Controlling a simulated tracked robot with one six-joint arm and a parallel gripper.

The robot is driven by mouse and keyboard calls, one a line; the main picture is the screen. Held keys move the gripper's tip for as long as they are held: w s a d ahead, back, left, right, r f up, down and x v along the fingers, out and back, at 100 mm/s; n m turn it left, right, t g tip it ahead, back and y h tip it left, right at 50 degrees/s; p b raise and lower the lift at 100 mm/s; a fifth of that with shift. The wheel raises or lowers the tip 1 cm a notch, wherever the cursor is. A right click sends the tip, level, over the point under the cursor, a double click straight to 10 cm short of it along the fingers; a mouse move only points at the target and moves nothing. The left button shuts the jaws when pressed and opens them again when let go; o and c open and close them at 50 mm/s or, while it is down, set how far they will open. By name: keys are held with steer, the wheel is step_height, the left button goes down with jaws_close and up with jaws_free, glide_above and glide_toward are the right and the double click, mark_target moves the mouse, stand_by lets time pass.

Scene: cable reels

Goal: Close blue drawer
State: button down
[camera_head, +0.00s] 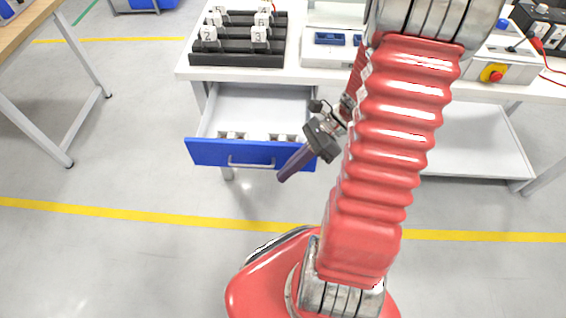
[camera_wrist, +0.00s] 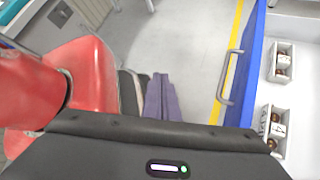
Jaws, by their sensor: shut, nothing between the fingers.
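The blue drawer (camera_head: 215,152) is pulled out from under the white workbench, with its open inside showing. Its grey handle (camera_head: 251,163) is on the blue front. Small white boxes (camera_head: 232,136) stand inside, near the front. My gripper (camera_head: 283,178) is at the right end of the drawer front, pointing down and left; its fingers are shut and empty. I cannot tell whether they touch the front. In the wrist view, the shut fingers (camera_wrist: 162,98) hang over the floor, left of the blue front (camera_wrist: 258,45) and its handle (camera_wrist: 227,78), apart from the handle.
The workbench top (camera_head: 290,72) carries a black rack (camera_head: 240,45) with numbered blocks and a control box (camera_head: 495,70) with a red-and-yellow button. A table (camera_head: 30,30) stands at the left. The floor before the drawer, crossed by a yellow line (camera_head: 130,213), is clear.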

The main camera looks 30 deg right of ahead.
steer(key=d+f+m+t, duration=0.3)
steer(key=f+m+t, duration=0.1)
steer(key=m, duration=0.3)
steer(key=s+d+f+m+t+y, duration=0.1)
steer(key=d+f+m+t, duration=0.2)
steer(key=f+m+t, duration=0.2)
steer(key=s+d+f+m+t, duration=0.1)
steer(key=d+f+m+t, duration=0.2)
steer(key=m, duration=0.7)
steer(key=shift+f+t, duration=0.7)
steer(key=shift+f, duration=0.25)
steer(key=shift+a, duration=0.15)
steer(key=w+a, duration=0.4)
steer(key=w, duration=0.7)
steer(key=shift+d, duration=0.1)
